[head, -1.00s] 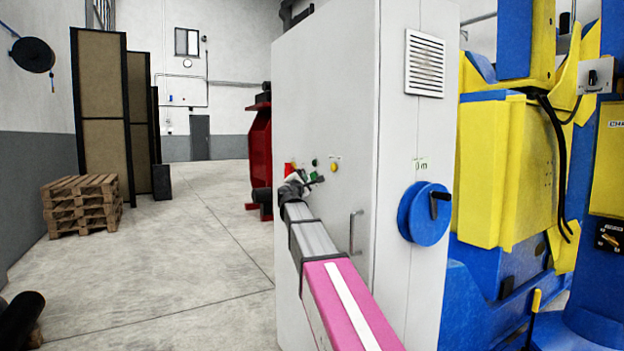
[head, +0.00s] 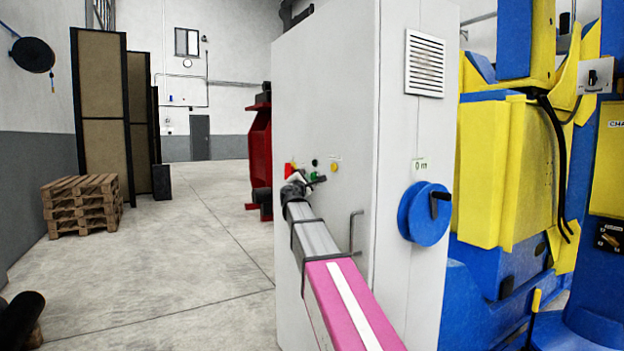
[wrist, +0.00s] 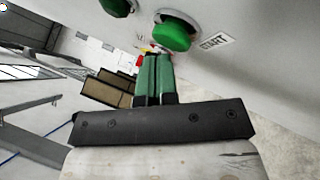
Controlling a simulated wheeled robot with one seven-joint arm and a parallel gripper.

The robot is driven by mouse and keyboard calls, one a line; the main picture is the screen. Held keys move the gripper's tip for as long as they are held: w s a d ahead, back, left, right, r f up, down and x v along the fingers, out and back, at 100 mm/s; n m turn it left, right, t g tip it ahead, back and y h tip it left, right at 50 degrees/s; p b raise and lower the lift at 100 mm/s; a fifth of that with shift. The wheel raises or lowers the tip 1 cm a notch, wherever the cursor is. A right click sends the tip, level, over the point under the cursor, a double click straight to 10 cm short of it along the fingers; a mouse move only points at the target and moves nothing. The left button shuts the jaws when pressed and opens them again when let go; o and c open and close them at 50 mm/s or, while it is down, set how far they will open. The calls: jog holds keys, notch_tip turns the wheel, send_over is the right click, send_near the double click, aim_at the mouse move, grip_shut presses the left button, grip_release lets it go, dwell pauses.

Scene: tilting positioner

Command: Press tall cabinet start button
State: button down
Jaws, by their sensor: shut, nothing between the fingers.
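The tall grey cabinet (head: 325,90) stands in the middle of the head view. On its side face are small controls, among them a green button (head: 314,162) and a yellow one (head: 334,168). In the wrist view a green round button (wrist: 175,34) in a pale collar has a START label (wrist: 214,43) beside it. My gripper (wrist: 156,54) is shut and empty, its green fingers together. The fingertips are close to the START button's lower left edge; I cannot tell whether they touch it. In the head view my wrist partly hides the gripper and controls.
Another green button (wrist: 116,6) is cut off at the top of the wrist view. A door handle (head: 354,232) sticks out close to my arm. A blue handwheel (head: 423,214) is on the cabinet's adjoining face. Open floor lies left, with pallets (head: 82,204) beyond.

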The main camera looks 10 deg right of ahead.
jog(key=shift+w+d, duration=0.15)
jog(key=shift+d, duration=0.25)
dwell(0.4)
dwell(0.4)
jog(key=shift+s+a, duration=0.3)
jog(key=shift+a, duration=0.55)
jog(key=a, duration=0.1)
jog(key=s+a, duration=0.1)
jog(key=a, duration=0.2)
jog(key=shift+s+a, duration=0.3)
jog(key=shift+a, duration=0.05)
dwell(0.4)
